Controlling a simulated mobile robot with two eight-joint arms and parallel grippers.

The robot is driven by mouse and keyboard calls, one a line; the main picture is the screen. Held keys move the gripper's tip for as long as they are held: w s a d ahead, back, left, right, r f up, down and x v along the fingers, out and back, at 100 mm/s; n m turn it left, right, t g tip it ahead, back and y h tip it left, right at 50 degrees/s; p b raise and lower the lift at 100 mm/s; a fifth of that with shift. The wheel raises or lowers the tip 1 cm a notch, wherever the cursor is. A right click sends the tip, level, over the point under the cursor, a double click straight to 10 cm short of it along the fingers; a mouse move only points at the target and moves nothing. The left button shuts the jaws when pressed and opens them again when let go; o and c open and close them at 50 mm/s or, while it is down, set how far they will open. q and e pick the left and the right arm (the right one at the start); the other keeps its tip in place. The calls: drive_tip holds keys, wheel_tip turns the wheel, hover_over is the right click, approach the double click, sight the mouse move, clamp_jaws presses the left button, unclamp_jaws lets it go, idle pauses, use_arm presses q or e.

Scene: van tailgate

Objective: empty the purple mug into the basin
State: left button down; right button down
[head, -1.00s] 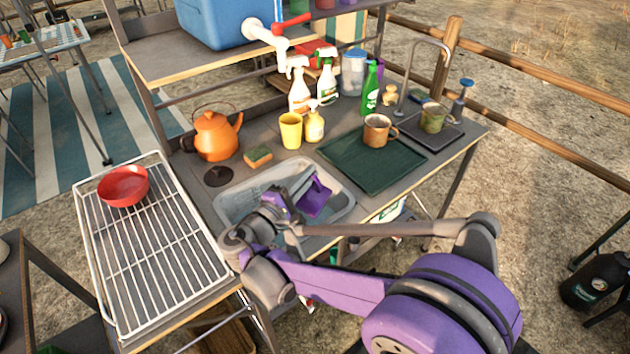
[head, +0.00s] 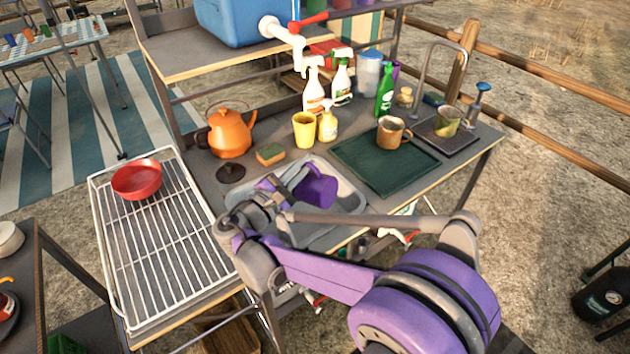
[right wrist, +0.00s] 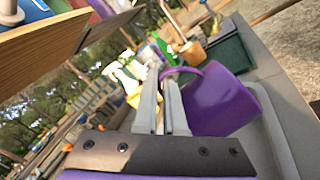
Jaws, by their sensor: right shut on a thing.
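The purple mug (head: 318,188) is over the grey basin (head: 352,200) in the head view. It looks tilted; its mouth and contents cannot be made out. My right gripper (head: 284,190) is at the mug's left side, above the basin. In the right wrist view the two fingers of the right gripper (right wrist: 170,88) are close together on the handle of the purple mug (right wrist: 222,98), whose body hangs to the right of them. The basin's rim (right wrist: 282,130) shows below and to the right there. My left gripper is not in view.
An orange kettle (head: 230,132), a sponge (head: 270,153), a yellow cup (head: 305,130) and a soap bottle (head: 327,124) stand behind the basin. A green mat (head: 375,175) with a brown mug (head: 391,133) lies to the right. A wire rack (head: 150,255) with a red bowl (head: 137,180) is left.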

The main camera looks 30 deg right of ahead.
drive_tip(key=m+p, duration=0.1)
drive_tip(key=r+m, duration=0.1)
drive_tip(key=m, duration=0.1)
drive_tip(key=shift+r+m+p, duration=0.15)
drive_tip(key=shift+m+p, duration=0.15)
drive_tip(key=shift+p, duration=0.05)
drive_tip(key=m+p, duration=0.1)
drive_tip(key=m, duration=0.1)
drive_tip(key=r+m, duration=0.1)
drive_tip(key=m, duration=0.1)
drive_tip(key=m+p, duration=0.1)
drive_tip(key=m, duration=0.1)
drive_tip(key=shift+r+g+y+p, duration=0.3)
drive_tip(key=shift+g+p, duration=0.05)
drive_tip(key=shift+g, duration=0.05)
drive_tip(key=m, duration=0.1)
drive_tip(key=m+p, duration=0.1)
drive_tip(key=m, duration=0.1)
drive_tip(key=shift+r, duration=0.4)
drive_tip(key=m+p, duration=0.1)
drive_tip(key=m, duration=0.1)
drive_tip(key=r+m+p, duration=0.1)
drive_tip(key=m, duration=0.1)
drive_tip(key=shift+r+m, duration=0.1)
drive_tip(key=shift+m, duration=0.3)
drive_tip(key=shift+r+m+y+p, duration=0.15)
drive_tip(key=shift+m+y+p, duration=0.2)
drive_tip(key=shift+m, duration=0.85)
